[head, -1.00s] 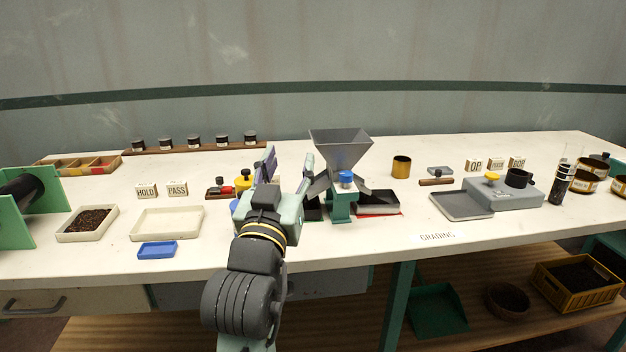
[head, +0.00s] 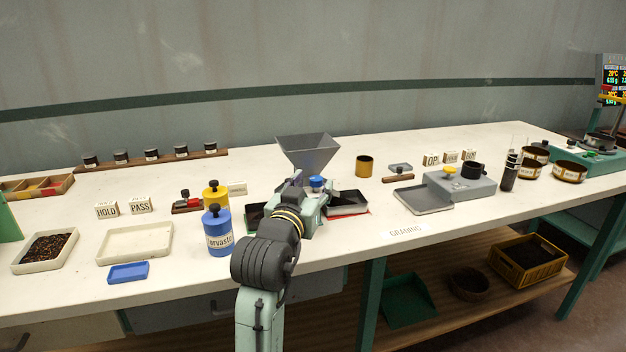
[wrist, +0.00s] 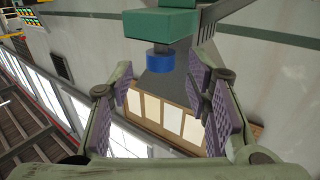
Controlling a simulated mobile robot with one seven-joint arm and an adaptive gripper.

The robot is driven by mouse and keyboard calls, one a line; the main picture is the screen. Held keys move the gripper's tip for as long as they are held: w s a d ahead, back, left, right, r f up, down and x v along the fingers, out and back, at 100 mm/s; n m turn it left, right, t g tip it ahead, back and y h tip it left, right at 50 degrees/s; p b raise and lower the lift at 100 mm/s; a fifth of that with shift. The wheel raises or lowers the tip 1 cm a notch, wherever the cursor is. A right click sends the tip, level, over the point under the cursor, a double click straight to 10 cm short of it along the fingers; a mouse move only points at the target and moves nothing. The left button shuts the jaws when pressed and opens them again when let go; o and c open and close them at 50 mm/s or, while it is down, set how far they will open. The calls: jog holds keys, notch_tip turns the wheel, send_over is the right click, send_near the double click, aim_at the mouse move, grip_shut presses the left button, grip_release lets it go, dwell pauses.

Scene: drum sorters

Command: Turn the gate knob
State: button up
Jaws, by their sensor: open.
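The gate knob is a blue cylinder (head: 317,182) on the green body of the grey hopper (head: 306,152). In the wrist view the blue knob (wrist: 160,62) juts from a green block (wrist: 160,24), with the grey funnel behind it. My gripper (wrist: 161,78) is open, with one purple-padded finger on each side and the knob ahead, near the middle of the gap. Neither pad visibly touches the knob. In the head view my gripper (head: 306,196) is just in front of the hopper and hides most of its stand.
Dark trays flank the stand, including a right tray (head: 347,203). A blue jar (head: 218,238) and a yellow jar (head: 215,196) stand close left of my arm. A grey scale-like device (head: 459,184) is to the right. The bench front between is clear.

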jog(key=shift+x, duration=0.8)
jog(key=shift+c, duration=0.4)
grip_shut()
